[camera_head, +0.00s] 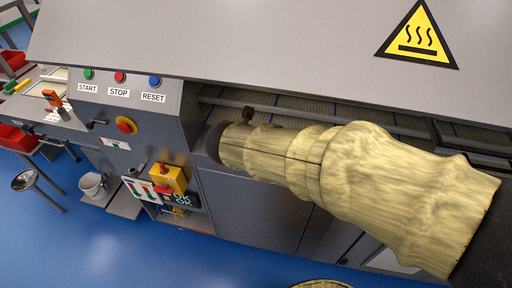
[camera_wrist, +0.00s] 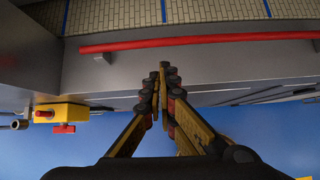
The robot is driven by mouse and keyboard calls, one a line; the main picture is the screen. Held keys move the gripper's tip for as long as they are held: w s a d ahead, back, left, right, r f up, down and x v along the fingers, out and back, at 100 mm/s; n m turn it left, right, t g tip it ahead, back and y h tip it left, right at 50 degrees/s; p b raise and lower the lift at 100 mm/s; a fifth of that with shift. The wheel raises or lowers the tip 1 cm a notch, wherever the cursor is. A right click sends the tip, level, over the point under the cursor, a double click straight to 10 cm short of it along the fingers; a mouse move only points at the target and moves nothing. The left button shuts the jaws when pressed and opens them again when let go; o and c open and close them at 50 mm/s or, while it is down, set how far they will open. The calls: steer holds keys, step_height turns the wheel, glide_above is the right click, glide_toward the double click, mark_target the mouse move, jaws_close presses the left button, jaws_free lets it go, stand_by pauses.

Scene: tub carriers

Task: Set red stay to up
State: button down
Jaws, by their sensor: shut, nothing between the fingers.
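A long red bar (camera_wrist: 200,40), which appears to be the red stay, runs nearly level across the top of the wrist view. It lies along the grey front edge of the machine, with a small bracket near its left end. In the head view my sleeved arm covers most of that area. My gripper (camera_wrist: 164,70) is shut and empty. Its black-padded fingertips point at the bar and show just below it in the picture; I cannot tell whether they touch. In the head view the gripper is mostly hidden by the arm's yellowish sleeve.
A mesh conveyor (camera_wrist: 200,17) lies behind the bar. A large grey hood (camera_head: 250,40) with a heat warning sign overhangs it. A control panel (camera_head: 125,105) with buttons and an emergency stop stands left. A yellow box (camera_wrist: 62,113) with a red knob juts out lower left. Blue floor is open below.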

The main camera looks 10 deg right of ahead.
steer(key=shift+n, duration=0.3)
steer(key=b+x, duration=0.3)
steer(key=x, duration=0.5)
steer(key=shift+d+f+b, duration=0.15)
steer(key=shift+f+b, duration=0.15)
steer(key=shift+b, duration=0.1)
steer(key=shift+w+d+f, duration=0.15)
steer(key=shift+w+f, duration=0.3)
steer(key=shift+w, duration=0.1)
